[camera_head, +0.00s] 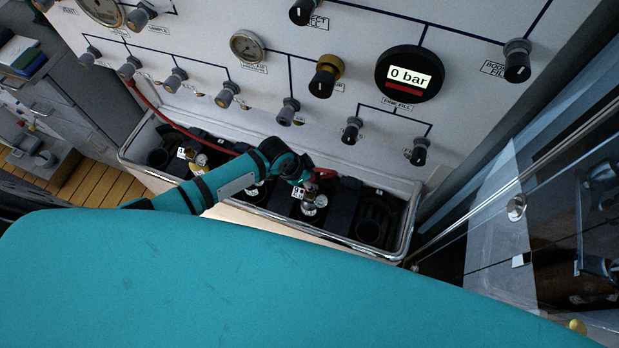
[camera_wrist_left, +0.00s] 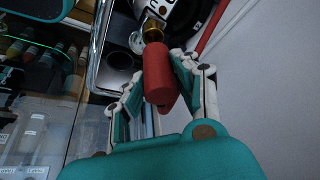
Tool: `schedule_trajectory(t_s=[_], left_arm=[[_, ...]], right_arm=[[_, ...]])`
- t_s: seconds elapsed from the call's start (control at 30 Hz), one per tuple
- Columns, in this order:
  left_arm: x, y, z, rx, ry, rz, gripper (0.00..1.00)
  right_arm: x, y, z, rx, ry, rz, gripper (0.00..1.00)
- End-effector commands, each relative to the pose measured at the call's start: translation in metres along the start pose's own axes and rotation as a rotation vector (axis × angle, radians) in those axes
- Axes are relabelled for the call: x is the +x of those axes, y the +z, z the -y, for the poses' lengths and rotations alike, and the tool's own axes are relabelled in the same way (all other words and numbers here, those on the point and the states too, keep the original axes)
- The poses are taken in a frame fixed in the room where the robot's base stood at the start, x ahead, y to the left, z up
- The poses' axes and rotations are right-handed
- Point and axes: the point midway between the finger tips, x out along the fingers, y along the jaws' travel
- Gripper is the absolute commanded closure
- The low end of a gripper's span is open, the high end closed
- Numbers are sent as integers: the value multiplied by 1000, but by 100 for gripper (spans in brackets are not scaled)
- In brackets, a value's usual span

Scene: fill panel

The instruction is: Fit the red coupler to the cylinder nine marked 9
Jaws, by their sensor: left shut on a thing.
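My left gripper (camera_head: 310,174) is shut on the red coupler (camera_head: 325,174), just above and behind a cylinder valve (camera_head: 312,203) in the rack. In the left wrist view the red coupler (camera_wrist_left: 157,78) sits between both fingers of the gripper (camera_wrist_left: 160,85). Its far end lines up with a brass fitting (camera_wrist_left: 152,30) on a cylinder with a white label. Whether they touch or are joined cannot be told. A white tag (camera_head: 297,192) stands beside the valve; its mark is too small to read.
The metal-railed rack (camera_head: 405,240) runs below a white panel with gauges, knobs and a display (camera_head: 410,76) reading 0 bar. Another valve (camera_head: 200,162) stands at the rack's left. A red hose (camera_head: 165,119) hangs from the panel. A glass-like partition is at right.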

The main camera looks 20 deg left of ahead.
Motion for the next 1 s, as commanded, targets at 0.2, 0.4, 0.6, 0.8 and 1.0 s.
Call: schedule_trajectory(t_s=[0.2, 0.4, 0.6, 0.8, 1.0], left_arm=[[0, 0, 0, 0, 0, 0, 100], [0, 0, 0, 0, 0, -1, 100], [0, -1, 0, 0, 0, -1, 100], [-1, -1, 0, 0, 0, -1, 100], [0, -1, 0, 0, 0, -1, 100]], right_arm=[[-3, 0, -1, 0, 1, 0, 60], [-3, 0, -1, 1, 1, 0, 60], [-3, 0, -1, 1, 1, 0, 60], [-7, 0, -1, 1, 1, 0, 60], [-6, 0, -1, 1, 1, 0, 60]])
